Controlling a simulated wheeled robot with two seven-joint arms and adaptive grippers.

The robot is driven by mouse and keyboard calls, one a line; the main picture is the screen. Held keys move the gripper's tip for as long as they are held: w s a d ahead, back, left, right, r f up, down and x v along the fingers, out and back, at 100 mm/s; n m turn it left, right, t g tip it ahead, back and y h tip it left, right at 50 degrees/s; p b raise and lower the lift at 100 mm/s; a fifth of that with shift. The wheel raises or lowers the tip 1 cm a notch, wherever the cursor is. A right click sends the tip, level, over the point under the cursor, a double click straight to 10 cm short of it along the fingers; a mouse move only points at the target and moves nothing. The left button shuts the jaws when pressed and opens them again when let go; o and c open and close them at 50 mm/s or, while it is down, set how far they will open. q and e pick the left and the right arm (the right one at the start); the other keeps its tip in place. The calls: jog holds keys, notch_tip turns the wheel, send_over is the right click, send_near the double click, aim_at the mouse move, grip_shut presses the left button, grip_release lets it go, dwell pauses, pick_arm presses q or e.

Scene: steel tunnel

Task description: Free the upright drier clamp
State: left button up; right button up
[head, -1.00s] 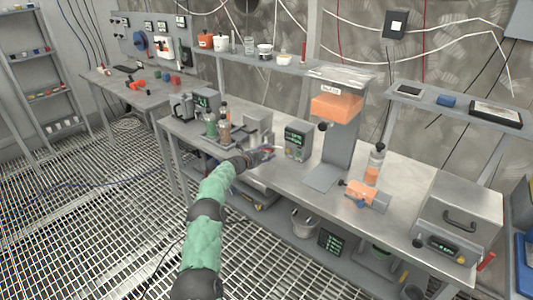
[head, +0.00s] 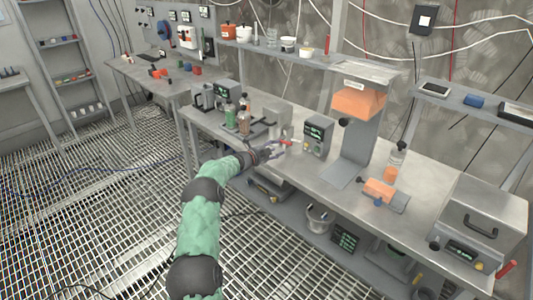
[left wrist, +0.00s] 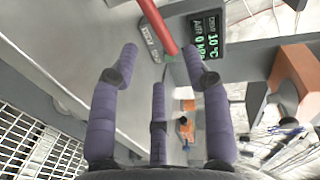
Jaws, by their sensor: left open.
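A red bar (left wrist: 157,28), which looks like the clamp's handle, comes down from the top of the left wrist view. Its lower end lies between the fingertips of my left gripper (left wrist: 160,62), whose purple fingers are spread open. I cannot tell whether any finger touches it. In the head view my left gripper (head: 272,152) is at the bench's front edge, with the red handle (head: 286,142) just beyond it. The grey display unit (head: 317,137) stands to the right; its screen (left wrist: 207,35) reads 10 °C and 0 kPa. The clamp's base is not clear. My right gripper is out of view.
The steel bench (head: 300,172) holds bottles (head: 244,118) to the left and a grey stand with an orange hopper (head: 359,102) to the right. A bucket (head: 318,218) stands on the lower shelf.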

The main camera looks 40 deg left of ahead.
pick_arm(q)
jog(key=shift+v, duration=2.7)
